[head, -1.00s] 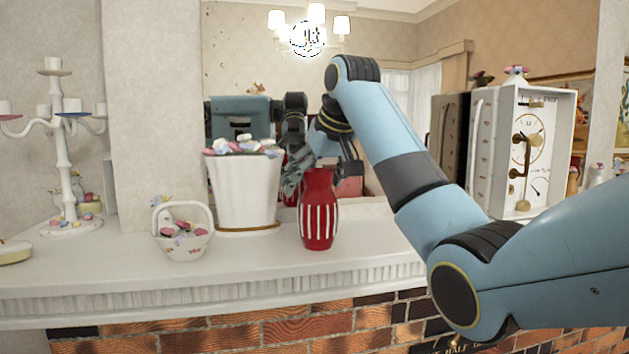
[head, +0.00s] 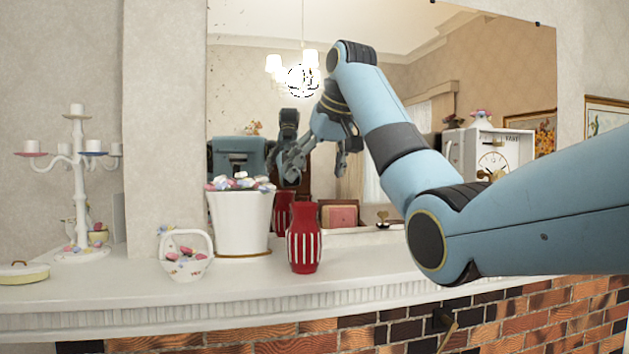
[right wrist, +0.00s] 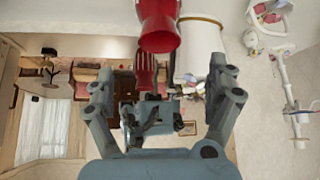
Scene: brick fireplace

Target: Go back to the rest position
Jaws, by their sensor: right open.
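My right gripper (head: 318,165) is open and empty, raised above and behind the red vase in the head view. Its spread fingers also show in the right wrist view (right wrist: 160,80), with nothing between them. The red vase with white stripes (head: 304,240) stands upright on the white mantel (head: 370,281), apart from the gripper. The vase's red mouth shows at the top of the right wrist view (right wrist: 159,38). My left gripper is not in view.
A white planter of coloured pieces (head: 240,225) stands left of the vase, with a small basket (head: 185,267) and candelabra (head: 79,190) further left. A mirror (head: 400,70) behind reflects my arm. The mantel right of the vase looks clear.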

